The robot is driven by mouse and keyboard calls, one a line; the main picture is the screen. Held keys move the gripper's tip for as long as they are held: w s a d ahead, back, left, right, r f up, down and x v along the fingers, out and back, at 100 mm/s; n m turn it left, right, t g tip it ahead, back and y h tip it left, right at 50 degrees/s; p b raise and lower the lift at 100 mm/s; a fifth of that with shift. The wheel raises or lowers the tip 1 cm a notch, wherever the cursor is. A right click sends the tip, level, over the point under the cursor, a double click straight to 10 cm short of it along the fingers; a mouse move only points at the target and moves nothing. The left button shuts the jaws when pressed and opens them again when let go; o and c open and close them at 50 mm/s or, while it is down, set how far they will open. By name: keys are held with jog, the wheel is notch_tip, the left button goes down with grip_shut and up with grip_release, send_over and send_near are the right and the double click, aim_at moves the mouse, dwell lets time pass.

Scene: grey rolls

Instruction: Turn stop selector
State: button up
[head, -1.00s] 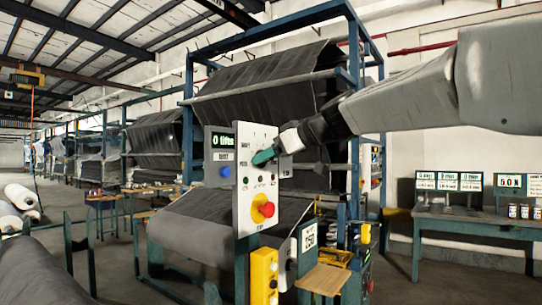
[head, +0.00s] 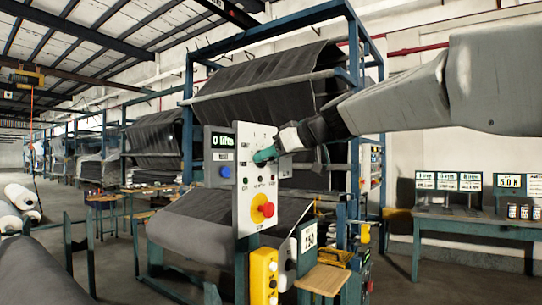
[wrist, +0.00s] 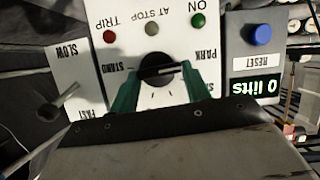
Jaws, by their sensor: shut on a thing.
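The stop selector is a black round knob (wrist: 157,70) with a pale pointer line, on a white control panel (wrist: 150,20). A partly covered label starting STAND (wrist: 119,68) is on the left. My gripper (wrist: 162,73) has its green fingers shut on the knob, one on each side. In the head view my gripper (head: 265,155) is against the upper part of the panel (head: 244,190) and hides the knob.
A red stop button (head: 263,208) sticks out lower on the panel. A blue reset button (head: 225,171) and a lifts display (head: 222,141) sit left of it. In the wrist view a SLOW/FAST lever (wrist: 65,96) is at the left. A yellow box (head: 263,272) stands below.

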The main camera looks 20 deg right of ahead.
jog(key=shift+o, duration=0.2)
jog(key=m+y, duration=0.1)
jog(key=m, duration=0.1)
jog(key=m+g+y, duration=0.1)
jog(key=m, duration=0.1)
jog(key=shift+w+d+y, duration=0.2)
jog(key=shift+d+y, duration=0.1)
jog(key=shift+d, duration=0.05)
jog(key=m+y, duration=0.1)
jog(key=m, duration=0.1)
jog(key=m+y, duration=0.2)
jog(key=m, duration=0.1)
jog(key=m+g+y, duration=0.1)
jog(key=m, duration=0.2)
jog(key=shift+w+d+f+y, duration=0.3)
jog(key=shift+d, duration=0.05)
jog(key=m, duration=0.2)
jog(key=m+t+y, duration=0.1)
jog(key=m, duration=0.2)
jog(key=shift+f+m+y, duration=0.3)
jog(key=shift+m, duration=0.1)
jog(key=shift+c, duration=0.2)
jog(key=o, duration=1)
